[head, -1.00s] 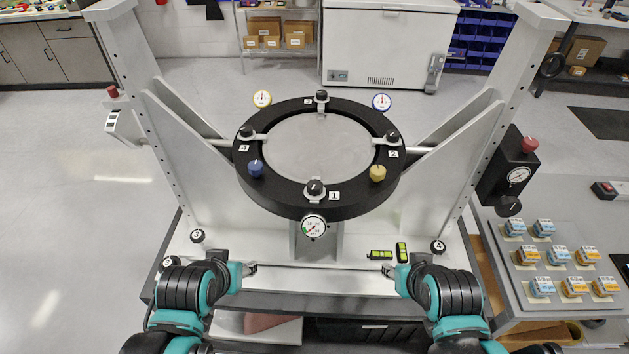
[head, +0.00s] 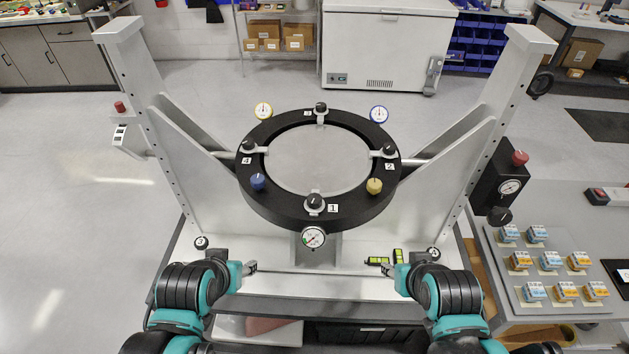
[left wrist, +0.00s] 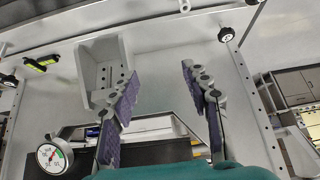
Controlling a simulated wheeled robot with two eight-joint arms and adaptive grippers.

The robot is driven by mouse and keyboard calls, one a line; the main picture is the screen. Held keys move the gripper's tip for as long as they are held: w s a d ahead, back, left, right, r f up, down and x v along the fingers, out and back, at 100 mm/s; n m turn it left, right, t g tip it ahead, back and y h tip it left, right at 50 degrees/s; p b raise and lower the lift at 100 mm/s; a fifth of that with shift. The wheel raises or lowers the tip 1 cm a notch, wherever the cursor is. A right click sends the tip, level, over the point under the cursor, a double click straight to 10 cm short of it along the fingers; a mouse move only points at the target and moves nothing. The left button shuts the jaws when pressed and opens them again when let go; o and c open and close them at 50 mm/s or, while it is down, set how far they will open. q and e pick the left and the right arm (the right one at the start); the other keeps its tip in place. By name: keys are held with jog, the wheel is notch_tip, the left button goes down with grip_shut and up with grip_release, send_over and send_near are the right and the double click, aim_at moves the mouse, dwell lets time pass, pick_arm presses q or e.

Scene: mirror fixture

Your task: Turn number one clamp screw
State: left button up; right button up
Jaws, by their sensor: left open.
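The number one clamp screw is a black knob (head: 315,202) at the front of the black ring (head: 262,212), beside a white label marked 1 (head: 333,208). The ring surrounds a round grey mirror (head: 318,158). My left gripper (head: 250,267) is in front of the fixture, below and left of the knob, apart from it. In the left wrist view the left gripper (left wrist: 160,74) has its fingers spread with nothing between them. My right gripper (head: 388,270) is right of and below the knob, near the green levels; its finger opening is too small to judge.
A dial gauge (head: 313,238) sits just below the knob; it also shows in the left wrist view (left wrist: 53,156). Blue (head: 257,182) and yellow (head: 374,186) knobs flank the ring. White posts stand at both sides. Green levels (head: 398,256) lie on the base. A parts bench is at right.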

pick_arm(q)
notch_tip(320, 180, up, 25)
jog(key=w+d+n+g+p, duration=0.1)
jog(key=w+d+n+p, duration=0.1)
jog(key=p, duration=2)
jog(key=n+g, duration=0.6)
jog(key=n, duration=0.6)
send_over(315, 198)
notch_tip(315, 198, down, 3)
jog(key=shift+w+a+r, duration=0.15)
jog(key=shift+r, duration=0.05)
jog(key=shift+f, duration=0.6)
notch_tip(315, 198, down, 6)
jog(key=shift+f, duration=0.4)
